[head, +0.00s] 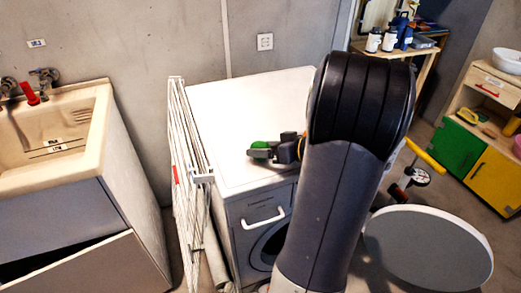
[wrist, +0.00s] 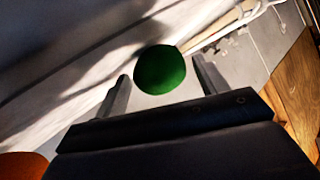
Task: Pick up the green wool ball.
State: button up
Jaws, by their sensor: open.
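The green wool ball (wrist: 160,69) lies on the white top of the washing machine (head: 245,105). In the wrist view it sits between the tips of my two fingers, with a gap visible on each side. My gripper (wrist: 162,84) is open around it. In the head view the ball (head: 259,145) shows near the front edge of the machine top, partly hidden by my gripper (head: 262,154). Whether a finger touches it I cannot tell.
A folded drying rack (head: 186,170) stands left of the machine, beside a sink (head: 55,125). The back of the machine top is clear.

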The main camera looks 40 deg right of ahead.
jog(key=c, duration=1.1)
jog(key=shift+o, duration=0.2)
jog(key=shift+r, duration=0.1)
